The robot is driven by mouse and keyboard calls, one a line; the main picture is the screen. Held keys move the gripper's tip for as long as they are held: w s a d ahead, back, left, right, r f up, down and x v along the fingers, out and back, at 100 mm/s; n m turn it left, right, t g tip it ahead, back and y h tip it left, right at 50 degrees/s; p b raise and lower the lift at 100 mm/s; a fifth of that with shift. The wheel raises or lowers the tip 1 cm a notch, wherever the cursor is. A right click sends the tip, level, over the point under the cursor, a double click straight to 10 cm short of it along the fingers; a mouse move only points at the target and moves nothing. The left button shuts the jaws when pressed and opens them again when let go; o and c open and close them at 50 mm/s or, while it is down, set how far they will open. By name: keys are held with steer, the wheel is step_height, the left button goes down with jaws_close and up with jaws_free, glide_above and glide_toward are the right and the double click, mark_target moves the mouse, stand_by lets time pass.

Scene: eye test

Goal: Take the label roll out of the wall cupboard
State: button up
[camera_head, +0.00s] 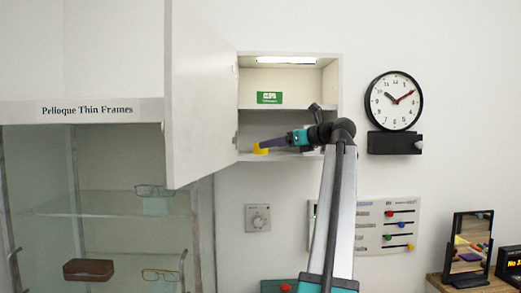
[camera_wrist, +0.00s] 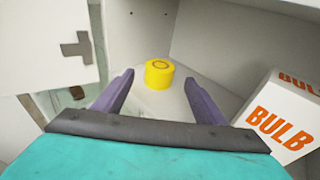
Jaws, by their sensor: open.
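The wall cupboard (camera_head: 328,88) hangs with its white door (camera_head: 203,95) swung open to the left. A short yellow roll, which looks like the label roll (camera_head: 259,150), stands on the cupboard's lower floor at the left. In the wrist view the label roll (camera_wrist: 158,76) stands upright near the inner corner, just ahead of the fingertips. My gripper (camera_head: 268,145) reaches into the lower compartment from the right. In the wrist view my gripper (camera_wrist: 159,80) is open and empty, its purple fingers pointing toward the roll, one on each side of the line to it.
A white box marked BULB (camera_wrist: 278,118) stands close to the right finger. A green card or box (camera_head: 269,97) is on the shelf above. A clock (camera_head: 394,101) hangs to the right. A glass display case (camera_head: 100,185) is below left.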

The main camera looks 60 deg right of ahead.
mark_target(267, 155)
steer(key=shift+w, duration=0.1)
steer(key=shift+p+x, duration=1.15)
steer(key=shift+x, duration=0.85)
steer(key=shift+w, duration=0.5)
steer(key=c, duration=1.1)
